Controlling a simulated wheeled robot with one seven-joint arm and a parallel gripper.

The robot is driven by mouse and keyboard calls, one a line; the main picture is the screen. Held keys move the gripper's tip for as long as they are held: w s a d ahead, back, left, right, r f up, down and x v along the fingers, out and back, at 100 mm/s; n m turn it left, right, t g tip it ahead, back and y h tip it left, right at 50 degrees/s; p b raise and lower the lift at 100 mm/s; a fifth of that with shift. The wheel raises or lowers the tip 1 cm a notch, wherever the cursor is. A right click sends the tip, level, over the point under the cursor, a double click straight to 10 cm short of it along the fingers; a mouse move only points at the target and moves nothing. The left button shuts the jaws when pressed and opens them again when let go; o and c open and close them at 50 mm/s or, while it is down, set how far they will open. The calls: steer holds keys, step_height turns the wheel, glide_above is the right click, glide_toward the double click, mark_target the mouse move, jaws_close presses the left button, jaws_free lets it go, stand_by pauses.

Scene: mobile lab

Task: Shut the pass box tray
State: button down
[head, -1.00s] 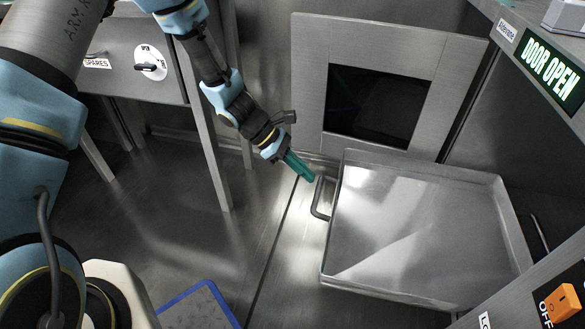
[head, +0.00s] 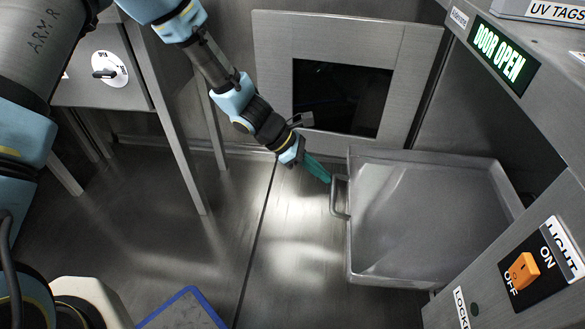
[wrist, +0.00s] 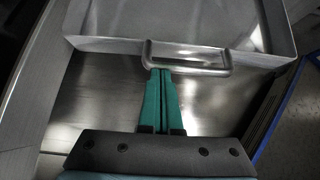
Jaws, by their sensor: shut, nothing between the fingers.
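The pass box tray (head: 435,222) is a shallow, empty metal tray, pulled out at the right of the head view. Its right part runs up to the metal housing with the lit DOOR OPEN sign (head: 505,50). A bar handle (head: 341,199) sticks out from its left wall. My gripper (head: 327,179), with green fingers, is shut and empty. Its tips are at the handle and seem to touch it. In the wrist view the shut fingertips (wrist: 160,72) meet the left part of the handle (wrist: 190,66), with the tray wall (wrist: 105,44) just beyond.
A framed dark opening (head: 342,97) is in the wall behind the tray. A panel with an orange light switch (head: 522,271) stands at the right front. A blue-edged item (head: 183,310) lies on the floor. A bench with a dial (head: 109,69) stands left. The middle floor is clear.

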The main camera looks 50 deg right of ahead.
steer(key=p, duration=0.5)
glide_above(425, 202)
steer(key=shift+w, duration=0.1)
